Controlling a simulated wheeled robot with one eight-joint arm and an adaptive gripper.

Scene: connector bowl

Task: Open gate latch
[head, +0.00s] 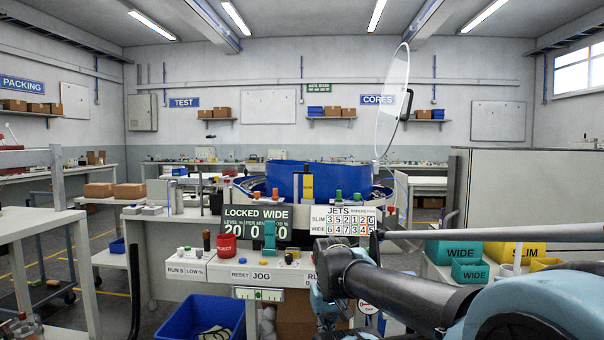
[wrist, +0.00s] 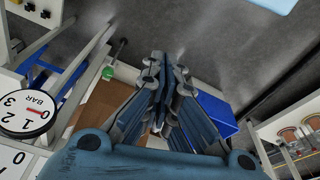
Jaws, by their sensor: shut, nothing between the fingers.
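My gripper (wrist: 163,62) is shut and empty in the wrist view, its blue fingers together above the floor. In the head view my dark arm reaches in from the right and my gripper (head: 320,300) hangs low in front of the machine, partly hidden by the arm. A teal upright piece (head: 269,237) stands in front of the dark display (head: 240,222), which reads "LOCKED WIDE". It may be the latch; I cannot tell for sure. My gripper is below and right of it, apart from it. A big blue bowl (head: 285,178) sits behind, its clear round cover (head: 393,100) raised.
A pressure gauge (wrist: 27,112) is left of my gripper in the wrist view. Teal and yellow bins (head: 468,270) stand at the right.

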